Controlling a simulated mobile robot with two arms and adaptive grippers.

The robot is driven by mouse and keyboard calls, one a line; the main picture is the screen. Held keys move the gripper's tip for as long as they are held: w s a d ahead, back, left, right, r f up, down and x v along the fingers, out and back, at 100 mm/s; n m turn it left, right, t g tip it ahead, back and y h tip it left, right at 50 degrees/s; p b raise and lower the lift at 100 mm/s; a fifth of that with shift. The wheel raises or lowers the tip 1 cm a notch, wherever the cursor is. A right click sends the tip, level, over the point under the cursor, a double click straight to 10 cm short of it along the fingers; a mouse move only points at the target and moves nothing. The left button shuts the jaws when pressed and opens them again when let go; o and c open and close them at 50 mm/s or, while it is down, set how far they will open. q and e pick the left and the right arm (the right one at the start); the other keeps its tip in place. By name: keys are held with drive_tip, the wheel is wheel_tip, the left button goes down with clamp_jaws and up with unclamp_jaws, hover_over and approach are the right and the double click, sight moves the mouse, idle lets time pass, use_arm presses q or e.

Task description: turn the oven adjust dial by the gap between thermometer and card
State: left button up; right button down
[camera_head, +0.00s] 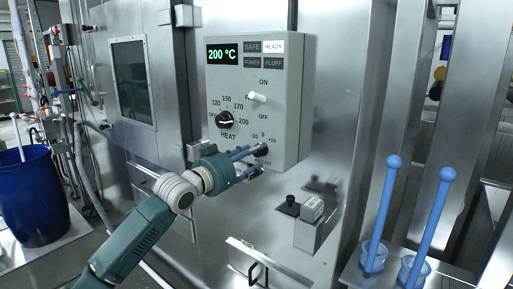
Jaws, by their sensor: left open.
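A grey oven control box (288,105) is on the steel front. Its green display (222,54) reads 200 °C. The black HEAT dial (224,119) has marks from 120 to 200. The small scale (264,135) marked -10, 0, +10 is at the box's lower right. The adjust dial under that scale is mostly hidden by my fingers. My left gripper (260,159) is open, with its dark fingertips at that spot; I cannot tell whether they touch the dial. A small block with a pale label (312,208), possibly the card, stands on a ledge below right. I cannot make out a thermometer for sure. My right gripper is not in view.
A white switch (257,97) sits between ON and OFF. READY is lit among the lamps (273,46). A black knob (290,206) is beside the labelled block. Blue rods (383,210) stand in cups at the right. A blue barrel (30,200) stands at the left.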

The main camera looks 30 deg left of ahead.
use_arm(q)
drive_tip(key=shift+w, duration=1)
drive_tip(key=c, duration=1.1)
